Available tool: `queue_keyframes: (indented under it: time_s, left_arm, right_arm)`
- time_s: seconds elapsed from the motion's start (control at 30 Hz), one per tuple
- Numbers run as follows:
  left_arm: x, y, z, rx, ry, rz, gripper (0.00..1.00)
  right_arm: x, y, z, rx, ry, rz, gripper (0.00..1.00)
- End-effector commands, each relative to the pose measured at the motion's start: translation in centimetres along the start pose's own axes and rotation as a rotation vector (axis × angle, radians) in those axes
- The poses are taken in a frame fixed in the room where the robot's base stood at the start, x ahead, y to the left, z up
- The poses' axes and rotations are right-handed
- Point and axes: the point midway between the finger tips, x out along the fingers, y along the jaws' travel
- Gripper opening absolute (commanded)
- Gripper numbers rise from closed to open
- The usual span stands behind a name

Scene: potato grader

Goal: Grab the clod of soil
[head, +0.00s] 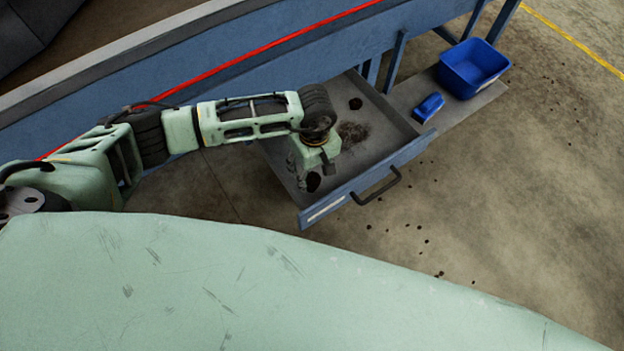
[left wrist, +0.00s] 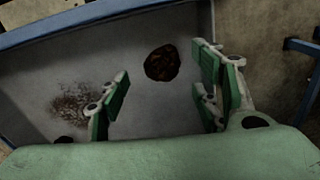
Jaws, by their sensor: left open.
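A dark brown clod of soil (head: 313,182) lies on the floor of the open grey drawer (head: 395,118), near its front left end. In the left wrist view the clod (left wrist: 162,63) shows whole, with bare drawer floor around it. My left gripper (head: 307,177) is over that end of the drawer, fingers pointing down. In the left wrist view its green-padded fingers (left wrist: 160,98) are wide apart and empty, with the clod between and a little beyond them. A second dark lump (head: 355,103) lies toward the drawer's back. My right gripper is not in view.
Loose dirt (head: 353,134) is smeared on the drawer floor. The drawer has a blue front with a black handle (head: 376,187). A blue bin (head: 473,67) and small blue object (head: 428,107) stand on a ledge at right. Crumbs dot the concrete floor.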

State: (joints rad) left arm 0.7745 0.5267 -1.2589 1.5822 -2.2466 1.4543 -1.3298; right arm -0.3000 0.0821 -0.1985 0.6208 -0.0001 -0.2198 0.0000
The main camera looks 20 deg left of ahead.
Motion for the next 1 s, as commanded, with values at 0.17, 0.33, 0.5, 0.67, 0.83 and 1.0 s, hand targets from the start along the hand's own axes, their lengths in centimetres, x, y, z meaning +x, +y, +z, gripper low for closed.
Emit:
queue_keyframes:
  time_s: [0.17, 0.33, 0.5, 0.67, 0.83, 1.0]
  left_arm:
    - [2.1, -0.1, -0.1, -0.003, -0.004, -0.002, 0.59]
    - [4.5, -0.1, -0.2, -0.003, -0.004, 0.001, 0.59]
    - [5.5, 0.0, -0.3, -0.001, -0.003, 0.003, 0.59]
    - [5.6, 0.0, -0.3, -0.001, -0.003, 0.004, 0.59]
    - [5.5, 0.0, -0.3, -0.002, -0.003, 0.004, 0.46]
    - [5.5, 0.0, -0.3, -0.002, -0.003, 0.003, 0.31]
  right_arm:
    - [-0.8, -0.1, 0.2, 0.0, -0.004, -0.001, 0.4]
    - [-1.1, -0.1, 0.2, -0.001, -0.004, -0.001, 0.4]
    - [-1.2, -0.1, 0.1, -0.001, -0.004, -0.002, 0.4]
    - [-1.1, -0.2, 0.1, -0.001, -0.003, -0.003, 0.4]
    - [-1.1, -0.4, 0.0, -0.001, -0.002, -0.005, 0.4]
    - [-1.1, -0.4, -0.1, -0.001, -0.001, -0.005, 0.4]
